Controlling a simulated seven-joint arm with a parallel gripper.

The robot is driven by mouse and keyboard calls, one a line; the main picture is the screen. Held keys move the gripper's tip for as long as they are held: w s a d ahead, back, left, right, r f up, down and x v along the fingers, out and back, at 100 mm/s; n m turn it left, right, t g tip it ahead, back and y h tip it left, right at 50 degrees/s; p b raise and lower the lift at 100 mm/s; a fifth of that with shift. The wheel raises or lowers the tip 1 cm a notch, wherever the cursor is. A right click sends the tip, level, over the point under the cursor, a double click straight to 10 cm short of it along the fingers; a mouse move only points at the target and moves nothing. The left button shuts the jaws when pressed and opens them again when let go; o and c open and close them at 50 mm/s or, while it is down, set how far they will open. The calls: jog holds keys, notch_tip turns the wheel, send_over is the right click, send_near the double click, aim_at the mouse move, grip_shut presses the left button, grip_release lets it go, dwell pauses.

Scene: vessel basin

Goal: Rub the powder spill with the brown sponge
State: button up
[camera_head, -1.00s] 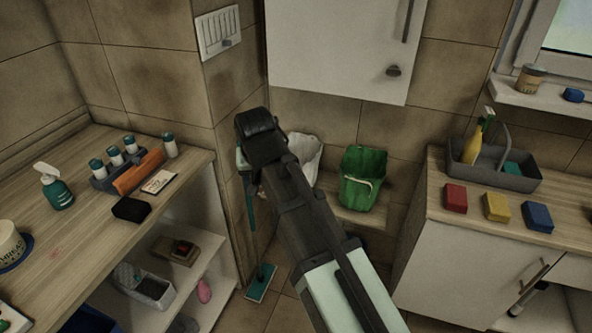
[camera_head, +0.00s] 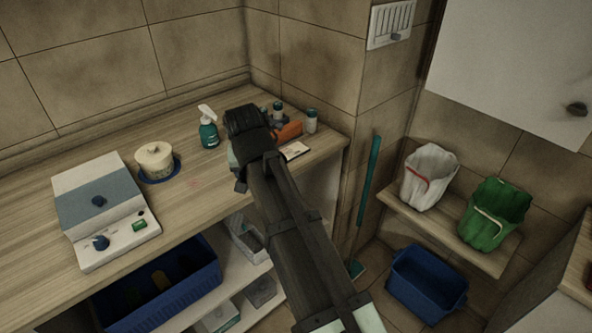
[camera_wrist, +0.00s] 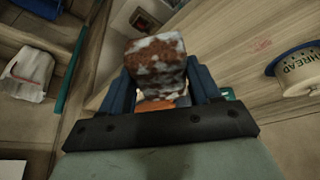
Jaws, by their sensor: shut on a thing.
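My gripper (camera_wrist: 162,84) is shut on the brown sponge (camera_wrist: 155,52), a block with white patches, held between blue fingers in the wrist view. In the head view my gripper (camera_head: 246,128) is over the left counter, in front of the spray bottle and small bottles; its fingers and the sponge are hidden there. A faint reddish mark (camera_head: 195,183) lies on the counter left of my gripper, and it also shows in the wrist view (camera_wrist: 259,46). I cannot tell whether it is the powder spill.
On the counter (camera_head: 240,205) stand a scale-like device (camera_head: 100,208), a thread spool (camera_head: 155,160), a teal spray bottle (camera_head: 208,130), an orange item (camera_head: 288,131) and a small bottle (camera_head: 311,121). A wall corner (camera_head: 365,90) rises at right.

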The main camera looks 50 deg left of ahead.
jog(key=s+a+n, duration=0.2)
jog(key=s+a, duration=0.8)
jog(key=s, duration=0.2)
jog(key=r+n+g, duration=0.1)
jog(key=r+n, duration=0.1)
send_over(184, 182)
jog(key=d, duration=0.2)
jog(key=shift+y, duration=0.3)
jog(key=shift+s+f, duration=0.2)
jog(key=shift+f, duration=3.25)
jog(key=shift+w+f, duration=0.7)
jog(key=shift+w, duration=0.15)
jog(key=shift+c, duration=0.4)
jog(key=shift+w+r, duration=0.1)
jog(key=shift+w, duration=1)
jog(key=shift+s, duration=2.05)
jog(key=shift+w+a, duration=0.3)
jog(key=shift+w, duration=1.9)
jog(key=s, duration=0.4)
jog(key=shift+s, duration=0.1)
notch_tip(184, 182, up, 2)
jog(key=shift+a+r, duration=0.1)
jog(key=shift+r, duration=2.9)
